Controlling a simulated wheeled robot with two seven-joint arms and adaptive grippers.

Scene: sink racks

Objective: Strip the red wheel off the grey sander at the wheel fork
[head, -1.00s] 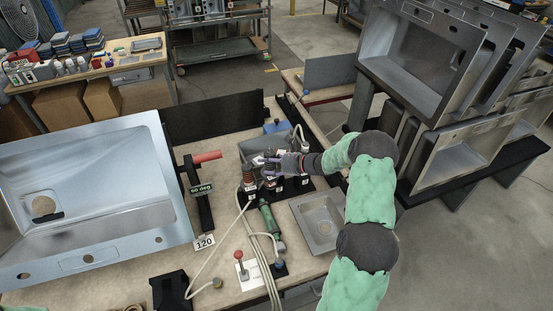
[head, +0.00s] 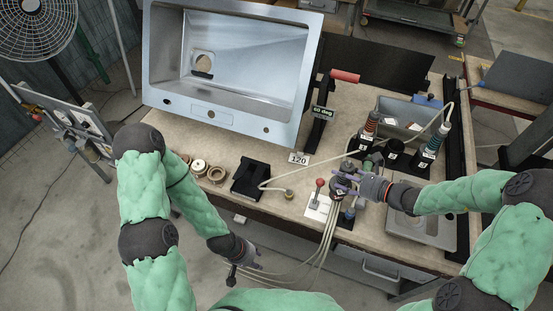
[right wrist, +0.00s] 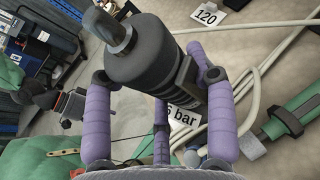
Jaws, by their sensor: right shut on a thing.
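My right gripper (head: 352,186) is shut on the grey sander (head: 345,168), above the front part of the bench. In the right wrist view its purple fingers (right wrist: 160,115) close around the sander's dark body (right wrist: 148,62), which is tilted with a bare metal end toward the upper left. I cannot make out a red wheel on it; that side may be hidden. A black forked block (head: 250,178), apparently the wheel fork, stands near the front edge, left of my right gripper. My left gripper (head: 250,262) hangs in front of the bench, its jaws too small to read.
A steel sink (head: 230,112) fills the back left. Several round discs (head: 217,175) lie left of the fork. A white plate with a red-knobbed lever (head: 320,184), hoses (head: 325,235) and tool stands (head: 425,160) crowd the right. A small steel basin (head: 425,230) lies nearby.

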